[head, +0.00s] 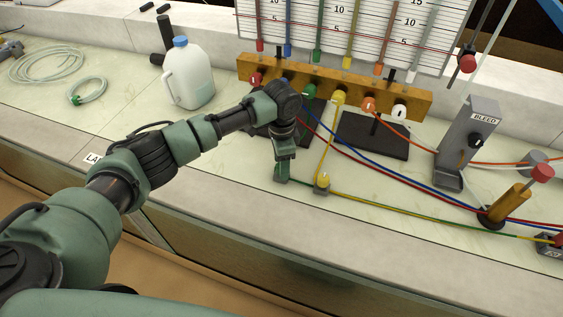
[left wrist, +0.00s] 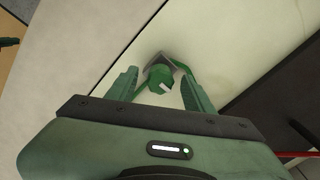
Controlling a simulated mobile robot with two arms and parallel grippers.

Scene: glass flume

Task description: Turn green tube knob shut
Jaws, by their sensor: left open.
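The green knob (left wrist: 160,78) shows in the left wrist view, with a white mark on its face. It sits on a small grey block, with a bit of green tube beside it. My left gripper (left wrist: 159,88) is open, with one finger on each side of the knob; whether they touch it I cannot tell. In the head view my left gripper (head: 283,166) points down over that block near the bench front and hides the knob. The green tube (head: 303,184) runs right from there. My right gripper is not in view.
A similar block with a yellow knob (head: 322,180) stands close to the right. Behind are an orange manifold (head: 340,85) with several coloured knobs and a dark plate (head: 372,137). A white jug (head: 188,80) stands back left. Coloured tubes cross the bench at right.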

